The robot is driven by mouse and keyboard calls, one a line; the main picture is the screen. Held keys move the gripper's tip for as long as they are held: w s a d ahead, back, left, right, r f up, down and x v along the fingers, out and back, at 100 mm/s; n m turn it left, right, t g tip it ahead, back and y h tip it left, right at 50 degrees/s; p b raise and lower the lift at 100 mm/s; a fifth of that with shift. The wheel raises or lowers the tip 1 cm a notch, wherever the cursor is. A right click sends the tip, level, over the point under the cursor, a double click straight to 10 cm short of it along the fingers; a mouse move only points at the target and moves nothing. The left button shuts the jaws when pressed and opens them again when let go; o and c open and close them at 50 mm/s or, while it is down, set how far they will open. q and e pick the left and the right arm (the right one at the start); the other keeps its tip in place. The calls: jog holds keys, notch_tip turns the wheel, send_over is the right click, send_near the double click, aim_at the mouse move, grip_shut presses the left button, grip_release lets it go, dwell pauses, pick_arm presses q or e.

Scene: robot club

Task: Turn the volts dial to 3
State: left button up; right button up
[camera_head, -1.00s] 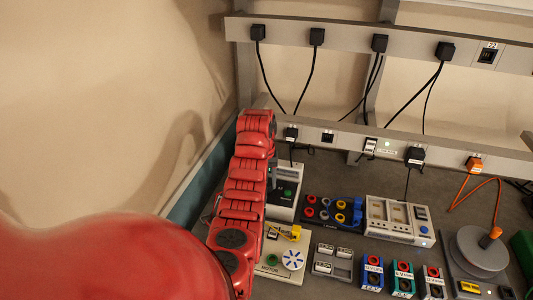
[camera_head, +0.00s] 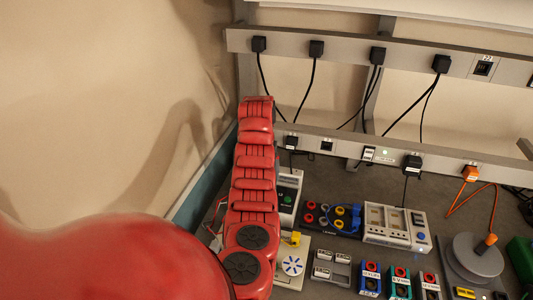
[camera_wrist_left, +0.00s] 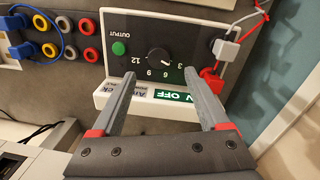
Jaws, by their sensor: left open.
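The volts dial (camera_wrist_left: 159,57) is a black knob on the dark face of a power supply (camera_wrist_left: 200,42) in the left wrist view. The marks 3, 6, 9 and 12 appear upside down around it. I cannot clearly tell which mark its pointer faces. My left gripper (camera_wrist_left: 160,73) is open, with a finger on either side of the dial area and nothing between them. I cannot tell whether the fingers touch the panel. In the head view my red arm partly hides the power supply (camera_head: 289,186), and the left gripper is hidden. My right gripper is not in view.
A green button (camera_wrist_left: 118,48) is beside the dial. Red and white plugs (camera_wrist_left: 222,50) are at the panel's other side. A board with coloured sockets (camera_head: 332,217), a grey meter unit (camera_head: 396,226) and a motor board (camera_head: 291,264) stand close by. The wall is left of my arm.

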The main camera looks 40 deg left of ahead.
pick_arm(q)
notch_tip(320, 180, up, 10)
jog(key=b, duration=0.2)
jog(key=shift+s+a+r, duration=0.15)
jog(key=shift+a+r, duration=0.1)
jog(key=shift+f, duration=0.1)
dwell(0.5)
